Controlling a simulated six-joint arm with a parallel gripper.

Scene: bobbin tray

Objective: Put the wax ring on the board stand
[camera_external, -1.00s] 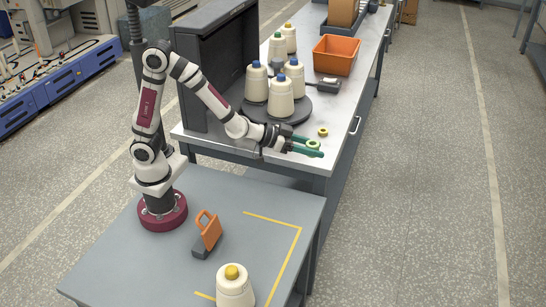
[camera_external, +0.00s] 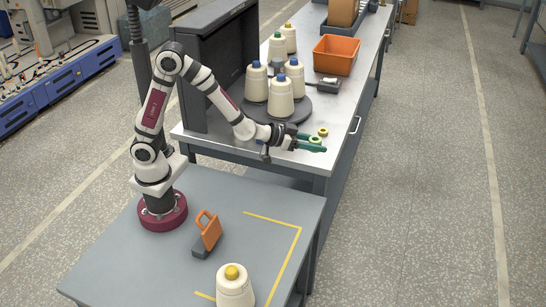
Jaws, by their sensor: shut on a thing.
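My gripper (camera_external: 314,142), with green fingers, is over the near right corner of the metal bench. It is shut on a small pale, yellowish-green ring (camera_external: 316,139), which I take for the wax ring. The fingers partly hide it, and its height above the bench is hard to tell. A second small yellow ring (camera_external: 323,132) lies on the bench just beyond the fingertips. An orange upright piece with an opening, on a dark grey foot (camera_external: 207,236), stands on the nearer grey table. It looks like the board stand, and nothing hangs on it.
Several cream bobbins (camera_external: 280,97) stand on and behind a dark round turntable (camera_external: 300,112), close behind my gripper. An orange bin (camera_external: 336,55) is farther back. A yellow-capped bobbin (camera_external: 234,287) stands at the front of the grey table (camera_external: 150,262), near yellow corner lines.

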